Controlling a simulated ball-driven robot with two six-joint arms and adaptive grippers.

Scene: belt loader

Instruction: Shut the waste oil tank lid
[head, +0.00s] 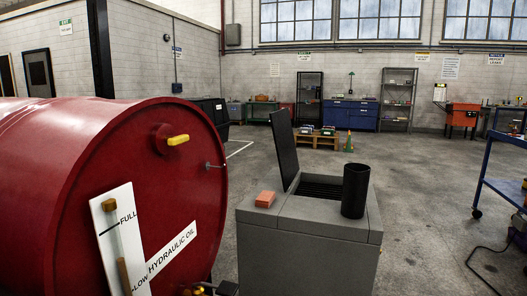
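The waste oil tank (300,238) is a grey box on the floor at the centre bottom. Its dark lid (284,148) stands open, tilted up steeply at the left side of a dark slatted opening (320,190). An orange-red block (265,199) lies on the left part of the tank's top. A black cylinder (355,190) stands upright at the right of the opening, on or beside the rim. Neither of my grippers can be made out in the head view.
A large red hydraulic oil drum (90,150) with a yellow-handled cap fills the left, close to the tank. A blue cart (500,190) stands at the right edge, with a black cable (480,262) on the floor. The floor between tank and cart is clear.

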